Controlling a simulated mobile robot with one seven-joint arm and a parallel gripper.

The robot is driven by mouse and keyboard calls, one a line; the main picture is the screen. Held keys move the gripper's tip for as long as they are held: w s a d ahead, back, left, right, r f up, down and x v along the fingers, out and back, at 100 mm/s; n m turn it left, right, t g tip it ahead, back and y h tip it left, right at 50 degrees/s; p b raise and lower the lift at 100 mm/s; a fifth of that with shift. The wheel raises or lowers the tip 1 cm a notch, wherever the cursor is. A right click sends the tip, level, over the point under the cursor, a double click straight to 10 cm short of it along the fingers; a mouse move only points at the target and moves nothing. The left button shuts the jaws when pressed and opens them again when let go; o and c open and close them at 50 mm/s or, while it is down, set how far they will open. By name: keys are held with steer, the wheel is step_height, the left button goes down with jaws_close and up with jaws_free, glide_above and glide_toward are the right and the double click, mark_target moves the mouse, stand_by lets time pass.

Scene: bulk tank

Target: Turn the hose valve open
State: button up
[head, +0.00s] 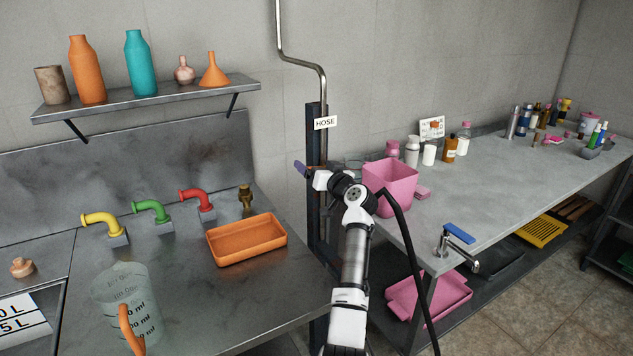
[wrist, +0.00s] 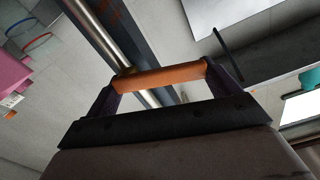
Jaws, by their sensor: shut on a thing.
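The hose pipe (head: 322,92) comes down the wall to a dark upright post (head: 313,125) with a white HOSE sign (head: 325,122). My gripper (head: 300,168) is at this post, just below the sign, with its purple fingers pointing left. In the wrist view, my gripper (wrist: 166,76) is shut on an orange bar, the hose valve handle (wrist: 160,78), which spans between the two fingers. The metal pipe (wrist: 95,30) and dark post run behind the handle. In the head view my gripper and arm hide the handle and the valve body.
A pink bin (head: 390,184) stands right of my gripper on the long grey table (head: 450,190). Left, the steel counter holds an orange tray (head: 246,240), coloured spouts (head: 152,210) and a clear jug (head: 126,295).

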mark_target(324, 154)
steer(key=m, duration=0.2)
steer(key=shift+w+d+r+m, duration=0.15)
steer(key=shift+d+r+m, duration=0.05)
steer(key=shift+r+m, duration=0.2)
steer(key=m, duration=0.3)
steer(key=d+r+m, duration=0.1)
steer(key=shift+w+m, duration=0.3)
steer(key=m, duration=0.2)
steer(key=d+m+p, duration=0.1)
steer(key=shift+w+r+m, duration=0.1)
steer(key=shift+w+m, duration=0.2)
steer(key=shift+w+d+m+p, duration=0.15)
steer(key=shift+d+m+p, duration=0.15)
steer(key=shift+m, duration=0.7)
steer(key=shift+w+d+m+p, duration=0.15)
steer(key=shift+d+m+p, duration=0.15)
steer(key=shift+m, duration=0.7)
steer(key=o, duration=1.2)
steer(key=shift+c, duration=0.2)
steer(key=shift+s+d, duration=0.1)
steer(key=b+v, duration=0.3)
steer(key=v, duration=1)
steer(key=shift+s+d+b, duration=0.15)
steer(key=shift+s+b, duration=0.05)
steer(key=shift+b, duration=0.2)
